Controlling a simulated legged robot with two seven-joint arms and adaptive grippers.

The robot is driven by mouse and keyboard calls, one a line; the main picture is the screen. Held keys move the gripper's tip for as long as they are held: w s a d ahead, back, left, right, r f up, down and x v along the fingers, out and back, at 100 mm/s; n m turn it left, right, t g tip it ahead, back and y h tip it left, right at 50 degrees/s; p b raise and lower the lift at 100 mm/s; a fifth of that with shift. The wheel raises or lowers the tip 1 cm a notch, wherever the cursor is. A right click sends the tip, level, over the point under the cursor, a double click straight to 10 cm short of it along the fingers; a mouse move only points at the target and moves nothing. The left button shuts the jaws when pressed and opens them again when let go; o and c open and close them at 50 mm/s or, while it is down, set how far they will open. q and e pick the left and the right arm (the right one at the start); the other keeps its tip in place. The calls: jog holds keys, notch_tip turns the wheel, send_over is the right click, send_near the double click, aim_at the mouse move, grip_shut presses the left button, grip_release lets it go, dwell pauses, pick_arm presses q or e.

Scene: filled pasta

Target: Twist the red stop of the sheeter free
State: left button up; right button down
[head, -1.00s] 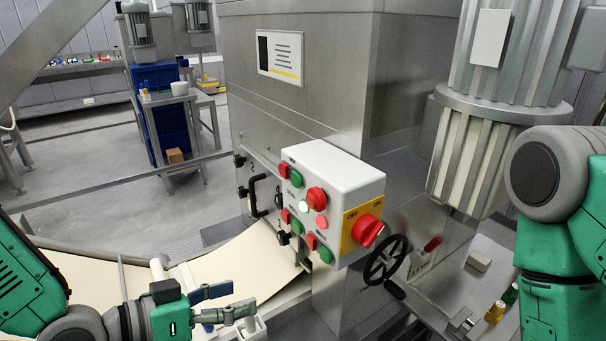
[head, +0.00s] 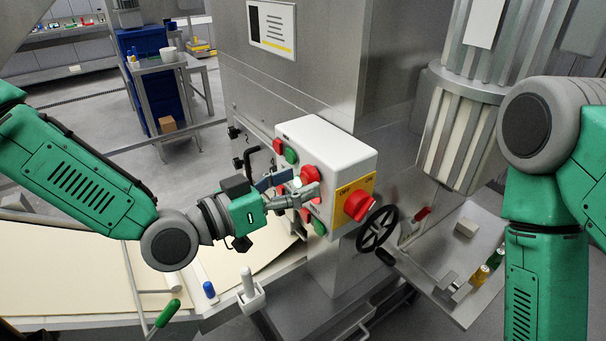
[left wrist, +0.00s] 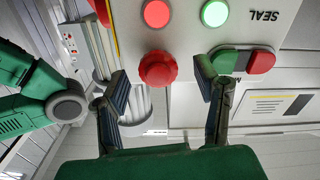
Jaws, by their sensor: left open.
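The sheeter's white control box (head: 345,150) stands out from the steel housing. Its red mushroom stop (head: 309,174) is on the front face, partly behind my left gripper (head: 297,186) in the head view. In the left wrist view the red stop (left wrist: 158,69) shows between the two fingertips of my left gripper (left wrist: 161,78), nearer the left one. The fingers are open and spread on either side of it. I see no clear contact with the stop. My right arm shows at the right of the head view, but its gripper is out of view.
A red rotary switch (head: 358,205) on a yellow plate is on the box's side. A black handwheel (head: 377,229) is below it. A lit red lamp (left wrist: 157,13), a lit green lamp (left wrist: 215,13) and a green-red button pair (left wrist: 243,61) lie close to the stop.

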pick_arm(q)
jog(key=shift+w+d, duration=0.35)
jog(key=shift+d, duration=0.25)
